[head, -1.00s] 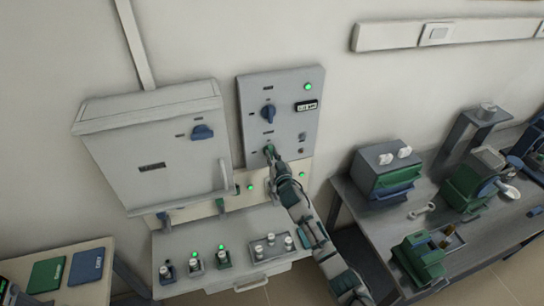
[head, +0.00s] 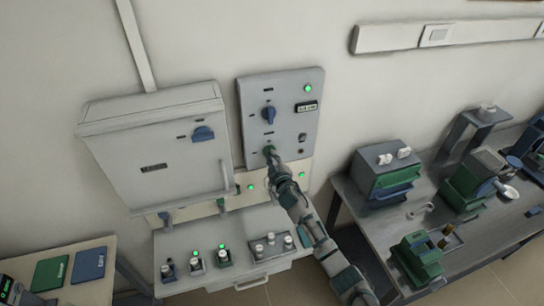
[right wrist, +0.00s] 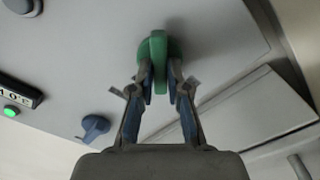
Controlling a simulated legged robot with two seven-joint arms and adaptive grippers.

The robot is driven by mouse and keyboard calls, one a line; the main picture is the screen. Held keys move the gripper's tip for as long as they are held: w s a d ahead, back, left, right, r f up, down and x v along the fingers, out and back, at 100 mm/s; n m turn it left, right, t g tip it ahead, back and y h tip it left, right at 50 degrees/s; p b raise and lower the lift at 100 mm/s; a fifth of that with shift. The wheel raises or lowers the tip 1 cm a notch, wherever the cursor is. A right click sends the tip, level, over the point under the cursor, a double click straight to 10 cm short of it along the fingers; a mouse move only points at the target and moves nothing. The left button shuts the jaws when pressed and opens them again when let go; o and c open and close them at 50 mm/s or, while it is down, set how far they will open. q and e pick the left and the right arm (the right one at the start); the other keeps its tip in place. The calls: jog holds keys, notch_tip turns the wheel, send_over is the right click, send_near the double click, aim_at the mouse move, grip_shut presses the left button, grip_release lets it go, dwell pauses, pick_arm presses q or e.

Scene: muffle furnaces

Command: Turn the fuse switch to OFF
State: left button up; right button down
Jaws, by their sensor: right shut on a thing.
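A grey wall panel (head: 300,90) carries a blue rotary knob (head: 268,114) and, at its lower left, a green knob that my gripper largely covers in the head view. The right wrist view shows this green knob (right wrist: 158,45) at top centre, its grip lying along the gripper axis. My right gripper (head: 270,152) is shut on it, one finger on each side (right wrist: 160,78). The blue knob (right wrist: 95,127) shows apart from the fingers at lower left. I cannot read the labels, so I cannot tell which knob is the fuse switch. My left gripper is not in view.
A grey cabinet (head: 150,170) with its own blue knob (head: 203,133) stands left of the panel. Below are green lamps and a drawer unit (head: 210,270) with several small parts. A workbench (head: 470,245) with devices is at right.

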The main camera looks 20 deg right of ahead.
jog(key=n, duration=0.6)
jog(key=shift+a+f+p, duration=0.1)
jog(key=shift+a+p, duration=0.05)
jog(key=shift+p, duration=0.25)
jog(key=n, duration=0.3)
jog(key=shift+f, duration=0.2)
jog(key=shift+f+n, duration=0.15)
jog(key=shift+n, duration=0.15)
jog(key=c, duration=1.2)
grip_release()
jog(key=shift+o, duration=0.3)
jog(key=shift+a, duration=0.1)
jog(key=s, duration=1.1)
jog(key=shift+s+d, duration=0.25)
jog(key=shift+s, duration=0.15)
